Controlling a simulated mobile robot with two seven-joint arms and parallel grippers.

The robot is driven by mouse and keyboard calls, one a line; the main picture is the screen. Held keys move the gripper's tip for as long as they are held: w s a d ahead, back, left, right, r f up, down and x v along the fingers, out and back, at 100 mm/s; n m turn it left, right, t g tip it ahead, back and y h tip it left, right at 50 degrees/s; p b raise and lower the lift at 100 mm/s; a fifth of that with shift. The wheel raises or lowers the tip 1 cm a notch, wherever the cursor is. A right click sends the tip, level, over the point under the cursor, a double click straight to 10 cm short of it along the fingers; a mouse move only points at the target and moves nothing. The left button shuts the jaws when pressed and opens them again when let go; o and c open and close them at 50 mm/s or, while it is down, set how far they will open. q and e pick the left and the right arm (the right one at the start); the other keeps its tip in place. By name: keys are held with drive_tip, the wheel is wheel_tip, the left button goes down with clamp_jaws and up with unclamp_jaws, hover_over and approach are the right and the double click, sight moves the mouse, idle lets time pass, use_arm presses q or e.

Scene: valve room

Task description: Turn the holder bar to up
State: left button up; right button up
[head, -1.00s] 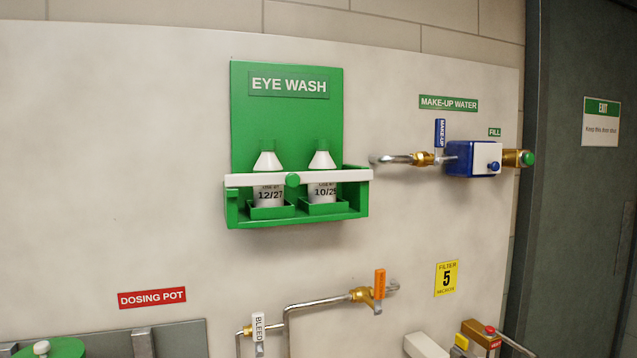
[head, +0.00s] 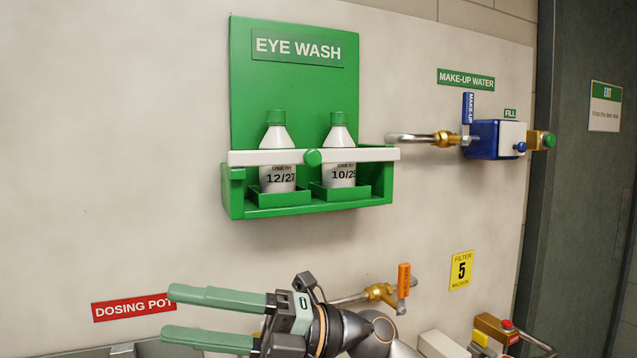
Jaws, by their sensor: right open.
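The white holder bar (head: 364,154) lies level across the front of the green eye wash holder (head: 381,190), with a green knob (head: 313,157) at its middle. Two white bottles with green caps stand behind the bar, the left bottle (head: 277,178) marked 12/27 and the right bottle (head: 339,174) partly hidden. My right gripper (head: 190,314) is below the holder and to its left. Its two green fingers point left, spread apart with nothing between them. It is well apart from the bar. My left gripper is not in view.
A blue make-up water valve box (head: 488,139) with pipe is on the wall at right. An orange-handled valve (head: 403,281) sits on a pipe just right of my right arm. A red dosing pot sign (head: 134,306) is behind the fingers. The wall left of the holder is clear.

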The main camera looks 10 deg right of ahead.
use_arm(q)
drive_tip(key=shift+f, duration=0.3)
use_arm(e)
drive_tip(key=r+n+g+h, duration=0.1)
drive_tip(key=n+h, duration=0.1)
use_arm(q)
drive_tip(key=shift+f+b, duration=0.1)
drive_tip(key=shift+b, duration=0.2)
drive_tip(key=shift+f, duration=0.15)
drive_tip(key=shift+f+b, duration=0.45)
drive_tip(key=shift+b, duration=0.1)
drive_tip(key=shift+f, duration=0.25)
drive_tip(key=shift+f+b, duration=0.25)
drive_tip(key=shift+b, duration=0.25)
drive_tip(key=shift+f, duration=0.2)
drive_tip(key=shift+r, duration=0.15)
use_arm(e)
drive_tip(key=m+t+h, duration=0.3)
drive_tip(key=t+h, duration=1.2)
drive_tip(key=h, duration=0.2)
approach(314, 155)
use_arm(q)
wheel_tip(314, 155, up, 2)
drive_tip(key=shift+p, duration=0.95)
use_arm(e)
drive_tip(key=x, duration=0.8)
drive_tip(key=shift+w+f, duration=0.1)
drive_tip(key=shift+w, duration=0.25)
